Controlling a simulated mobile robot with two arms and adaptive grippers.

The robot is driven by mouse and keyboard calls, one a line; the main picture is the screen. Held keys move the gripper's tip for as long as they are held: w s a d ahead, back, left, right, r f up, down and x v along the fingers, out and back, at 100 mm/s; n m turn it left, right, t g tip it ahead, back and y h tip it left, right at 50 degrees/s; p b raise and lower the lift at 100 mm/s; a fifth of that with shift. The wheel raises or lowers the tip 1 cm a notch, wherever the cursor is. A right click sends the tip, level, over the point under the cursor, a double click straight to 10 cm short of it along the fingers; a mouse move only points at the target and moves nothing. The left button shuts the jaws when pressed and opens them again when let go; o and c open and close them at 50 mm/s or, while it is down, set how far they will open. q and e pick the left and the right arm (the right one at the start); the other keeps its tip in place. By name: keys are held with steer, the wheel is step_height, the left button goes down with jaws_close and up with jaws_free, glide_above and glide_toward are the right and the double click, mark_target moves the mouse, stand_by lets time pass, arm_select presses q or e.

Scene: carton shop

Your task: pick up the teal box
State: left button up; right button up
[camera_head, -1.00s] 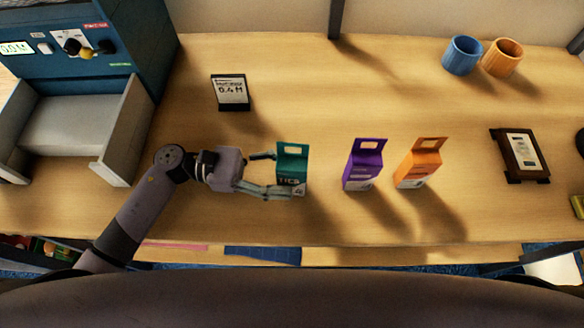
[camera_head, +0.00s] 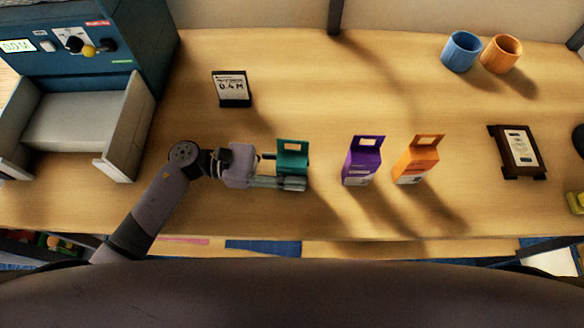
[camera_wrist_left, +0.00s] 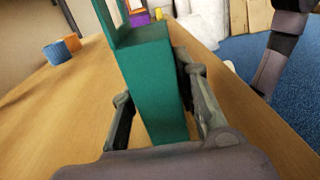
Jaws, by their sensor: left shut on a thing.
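The teal box (camera_head: 292,155) is a small carton with a cut-out handle on top, on the wooden table left of the purple carton. My left gripper (camera_head: 280,172) reaches it from the left, one finger along each side, shut on its body. The left wrist view shows the teal box (camera_wrist_left: 153,85) upright between the two fingers (camera_wrist_left: 160,115). The near finger hides its lower front in the head view. I cannot tell whether its base touches the table. My right gripper is not in view.
A purple carton (camera_head: 361,162) and an orange carton (camera_head: 417,160) stand to the right. A small sign (camera_head: 231,88) stands behind. A blue machine (camera_head: 85,40) with a grey tray is at left, two cups (camera_head: 461,52) at back right, a dark framed stand (camera_head: 518,150) at far right.

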mark_target(295, 160)
arm_select(q)
jaws_close()
step_height(295, 160, up, 10)
steer(key=shift+r+b, duration=0.1)
steer(key=shift+b, duration=0.7)
stand_by(0.8)
